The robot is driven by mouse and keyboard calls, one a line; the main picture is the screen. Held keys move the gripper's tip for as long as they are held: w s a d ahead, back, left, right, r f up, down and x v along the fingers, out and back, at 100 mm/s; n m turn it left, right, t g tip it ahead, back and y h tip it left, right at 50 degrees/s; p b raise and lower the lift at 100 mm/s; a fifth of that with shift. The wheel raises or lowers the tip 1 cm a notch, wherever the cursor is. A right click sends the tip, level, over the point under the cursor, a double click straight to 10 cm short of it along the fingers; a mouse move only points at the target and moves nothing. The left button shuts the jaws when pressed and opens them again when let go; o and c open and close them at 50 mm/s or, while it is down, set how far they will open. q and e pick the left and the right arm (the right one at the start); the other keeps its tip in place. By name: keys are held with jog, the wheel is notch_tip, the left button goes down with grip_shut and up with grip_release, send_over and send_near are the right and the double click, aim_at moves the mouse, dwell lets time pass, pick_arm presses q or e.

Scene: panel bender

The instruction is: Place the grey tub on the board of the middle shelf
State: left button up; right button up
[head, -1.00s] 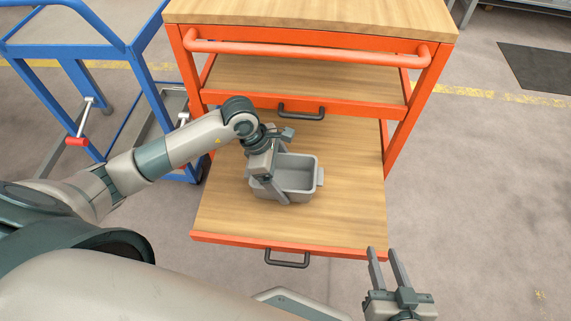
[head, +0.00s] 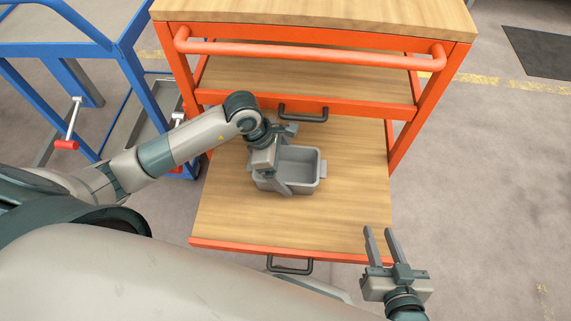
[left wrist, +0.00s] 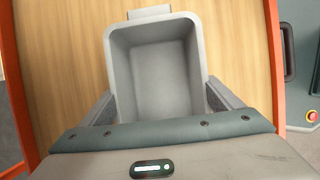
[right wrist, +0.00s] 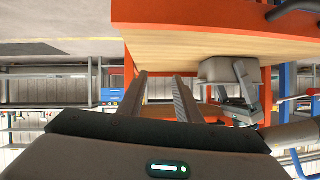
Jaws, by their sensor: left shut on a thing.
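The grey tub (head: 302,170) is an open, empty rectangular bin with a small lip at its end. My left gripper (head: 277,162) is shut on it, with a finger against each long side. The left wrist view shows the tub (left wrist: 155,75) upright between the two fingers (left wrist: 158,108). It is over the pulled-out wooden board (head: 240,220) of the orange cart, below another shelf. In the right wrist view the tub (right wrist: 217,69) appears against or very close to that board (right wrist: 160,50). My right gripper (head: 378,232) is open and empty by the board's front right corner.
The orange cart has a wooden top (head: 320,14), a push bar (head: 310,52) and an upper shelf (head: 300,80) with a black handle (head: 303,113). A blue cart (head: 110,45) stands close on the left. The floor (head: 490,180) to the right is clear.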

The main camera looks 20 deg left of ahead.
aim_at(281, 176)
pick_arm(q)
jog(key=shift+r, duration=0.1)
pick_arm(e)
jog(key=shift+w+r, duration=0.1)
jog(key=shift+r, duration=0.15)
pick_arm(q)
jog(key=o, duration=1)
pick_arm(e)
jog(key=shift+r+t, duration=0.15)
jog(key=shift+t, duration=0.15)
